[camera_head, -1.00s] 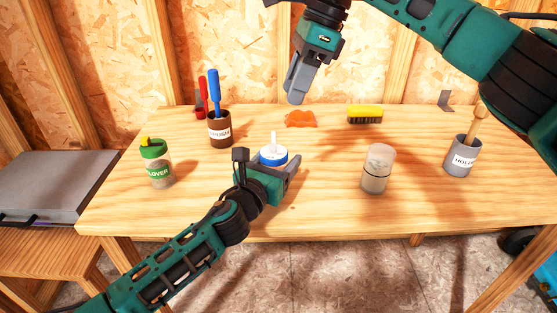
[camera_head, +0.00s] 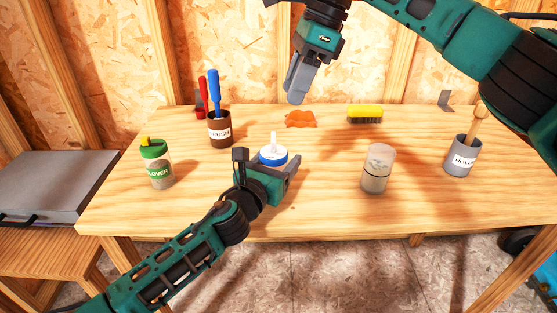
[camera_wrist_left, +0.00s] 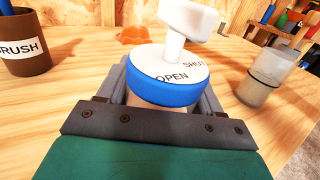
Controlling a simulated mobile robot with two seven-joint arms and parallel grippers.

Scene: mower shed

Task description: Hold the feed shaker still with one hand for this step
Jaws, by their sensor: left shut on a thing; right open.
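The feed shaker (camera_head: 273,154) stands on the bench, with a blue-rimmed white lid and a white lever on top. In the left wrist view its lid (camera_wrist_left: 168,82) carries the words OPEN and SHUT, with the lever's base between them. My left gripper (camera_head: 279,166) is shut around the shaker's body just below the lid; the body is mostly hidden by the gripper. My right gripper (camera_head: 296,88) hangs open and empty above the back of the bench, apart from the shaker.
A green-lidded clover shaker (camera_head: 157,165) stands at left, a brown brush cup (camera_head: 220,130) behind it. A clear jar (camera_head: 377,170) and a grey holder (camera_head: 462,157) stand to the right. An orange piece (camera_head: 300,119) and a yellow brush (camera_head: 365,114) lie at the back.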

